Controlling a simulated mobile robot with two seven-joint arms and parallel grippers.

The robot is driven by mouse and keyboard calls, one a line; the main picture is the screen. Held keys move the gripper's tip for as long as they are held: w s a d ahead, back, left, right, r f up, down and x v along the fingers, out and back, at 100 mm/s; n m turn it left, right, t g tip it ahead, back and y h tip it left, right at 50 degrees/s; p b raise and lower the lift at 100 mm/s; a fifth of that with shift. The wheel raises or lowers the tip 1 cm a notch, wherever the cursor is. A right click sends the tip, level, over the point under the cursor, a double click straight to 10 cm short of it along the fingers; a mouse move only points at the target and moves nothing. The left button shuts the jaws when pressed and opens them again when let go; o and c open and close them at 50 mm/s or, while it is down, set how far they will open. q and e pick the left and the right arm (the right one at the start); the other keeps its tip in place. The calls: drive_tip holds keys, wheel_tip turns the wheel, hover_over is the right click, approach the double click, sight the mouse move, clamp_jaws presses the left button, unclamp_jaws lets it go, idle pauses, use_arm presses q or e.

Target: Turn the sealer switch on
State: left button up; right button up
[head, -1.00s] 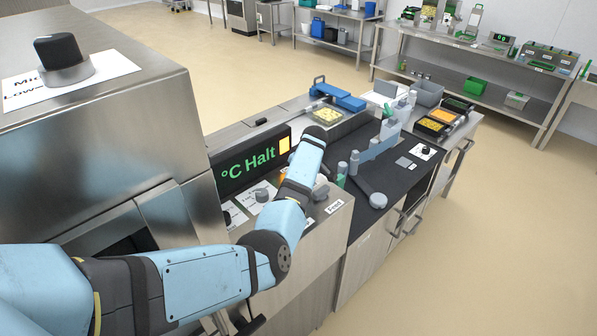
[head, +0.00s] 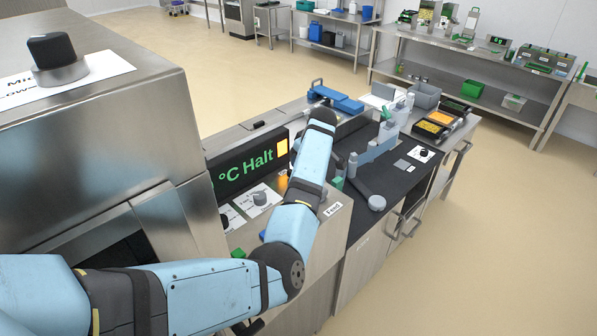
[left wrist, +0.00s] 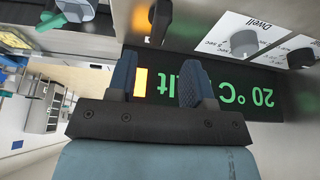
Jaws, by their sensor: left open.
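The sealer's front has a dark display (head: 240,170) with green text reading "°C Halt" and a yellow block. A white label with a grey knob (head: 259,198) sits below it. My left arm crosses in front of the panel and hides part of it; its gripper is hidden in the head view. In the left wrist view, seen upside down, my left gripper (left wrist: 160,82) is open and empty, its fingers in front of the display (left wrist: 235,95). The Dwell knob (left wrist: 243,43) is right of the fingers, apart from them.
The floor to the right is clear.

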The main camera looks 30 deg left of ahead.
use_arm(q)
drive_tip(key=shift+v, duration=2.7)
drive_tip(key=shift+s+f, duration=0.1)
drive_tip(key=shift+s, duration=0.05)
